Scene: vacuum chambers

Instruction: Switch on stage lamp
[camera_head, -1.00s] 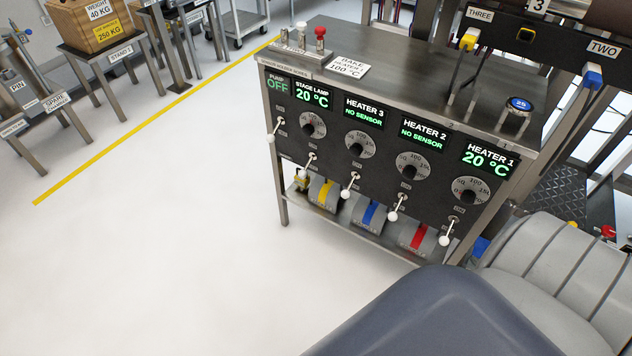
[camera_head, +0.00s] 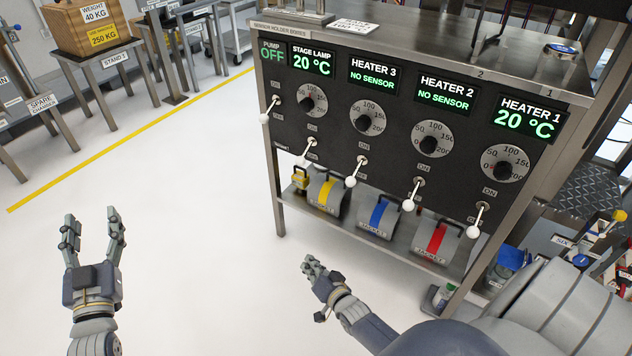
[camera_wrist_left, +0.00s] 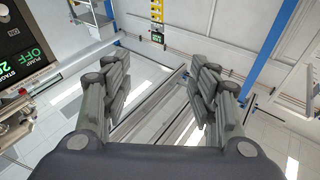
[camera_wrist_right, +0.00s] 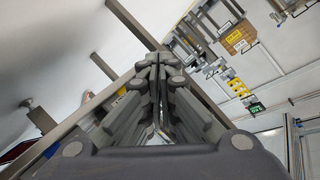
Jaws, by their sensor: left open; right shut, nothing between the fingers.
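The stage lamp display (camera_head: 311,60) reads 20 °C on the dark control panel, beside the pump display (camera_head: 272,52) reading OFF. The stage lamp dial (camera_head: 308,98) sits under it. A white-tipped lever switch (camera_head: 306,154) angles down below that dial, by an ON label. My left gripper (camera_head: 91,222) is open and empty over the floor, left of the panel; its spread fingers show in the left wrist view (camera_wrist_left: 160,85). My right gripper (camera_head: 312,266) is shut and empty, in front of and below the panel in the picture; its closed fingers show in the right wrist view (camera_wrist_right: 158,65).
Heater displays (camera_head: 375,81), dials and similar levers fill the panel's right. A lower shelf (camera_head: 340,232) holds jackets with yellow, blue and red stripes. Stand 1 (camera_head: 112,60) with a weighted crate is at upper left. White floor (camera_head: 180,180) left of the panel is clear.

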